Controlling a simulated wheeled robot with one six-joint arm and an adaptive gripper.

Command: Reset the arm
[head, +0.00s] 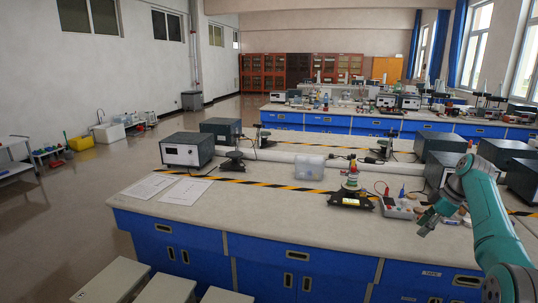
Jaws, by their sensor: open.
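My arm (487,215) is teal and comes up from the bottom right corner. It bends at the top, and its end points down and to the left. My gripper (424,230) hangs over the right part of the front edge of the near lab bench (270,222). It is dark grey, small in view, open, and I see nothing held in it. A grey panel box with knobs and leads (398,207) shows just behind and left of the gripper. I cannot tell the gap between them.
On the bench are a black stand with a stacked coil (352,194), a clear plastic box (309,167), papers (186,191) and instrument boxes (187,150). Stools (166,289) stand in front. More instrument boxes (440,169) sit beside my arm. The bench's front middle is clear.

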